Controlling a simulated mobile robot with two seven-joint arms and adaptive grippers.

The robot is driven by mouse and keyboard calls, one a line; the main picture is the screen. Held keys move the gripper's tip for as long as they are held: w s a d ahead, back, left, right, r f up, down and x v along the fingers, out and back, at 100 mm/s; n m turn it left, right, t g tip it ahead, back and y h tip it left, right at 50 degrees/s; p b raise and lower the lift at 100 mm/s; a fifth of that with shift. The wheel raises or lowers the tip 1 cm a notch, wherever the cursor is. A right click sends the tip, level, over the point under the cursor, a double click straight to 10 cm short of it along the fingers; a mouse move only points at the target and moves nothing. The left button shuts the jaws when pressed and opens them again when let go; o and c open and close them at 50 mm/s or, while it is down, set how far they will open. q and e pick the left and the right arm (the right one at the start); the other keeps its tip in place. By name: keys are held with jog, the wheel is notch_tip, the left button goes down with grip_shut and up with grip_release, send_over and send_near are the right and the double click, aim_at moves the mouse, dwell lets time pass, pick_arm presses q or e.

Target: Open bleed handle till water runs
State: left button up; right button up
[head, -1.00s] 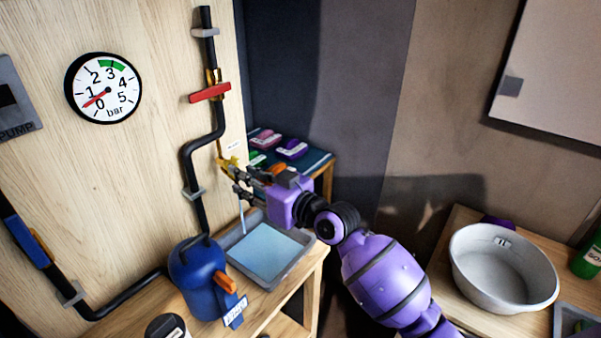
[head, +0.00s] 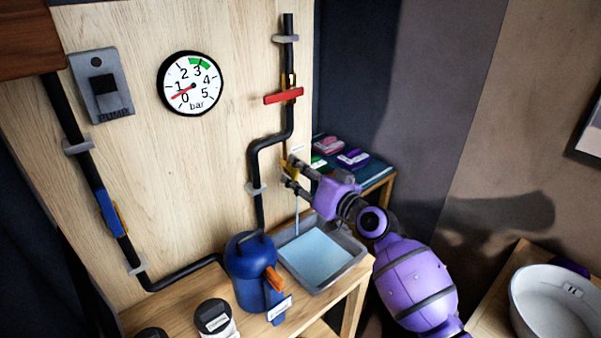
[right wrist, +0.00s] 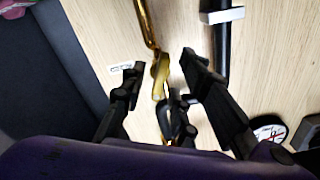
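The brass bleed valve and its handle (head: 290,166) sit on the black pipe at the right edge of the wooden panel. They also show in the right wrist view (right wrist: 159,75). My right gripper (head: 287,171) is at the handle, its two fingers on either side. In the right wrist view my right gripper (right wrist: 162,66) is open, with gaps between both fingertips and the brass. A thin pale stream of water (head: 297,215) falls below the valve into a grey tray (head: 354,262) of blue water. My left gripper is out of view.
The gauge (head: 190,83) needle points between 0 and 1. A red-handled valve (head: 284,96) is higher on the pipe. A blue canister (head: 250,272) with an orange lever stands left of the tray. A pump switch (head: 101,84) is at upper left. A white basin (head: 540,322) is at lower right.

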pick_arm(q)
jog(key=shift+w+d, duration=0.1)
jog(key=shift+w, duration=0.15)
pick_arm(e)
grip_shut()
jog(key=shift+n+b, duration=0.6)
jog(key=shift+n, duration=0.1)
jog(key=shift+c, duration=0.3)
grip_release()
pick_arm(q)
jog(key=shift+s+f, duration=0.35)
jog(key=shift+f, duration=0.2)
pick_arm(e)
jog(key=shift+o, duration=0.3)
jog(key=shift+d, duration=0.1)
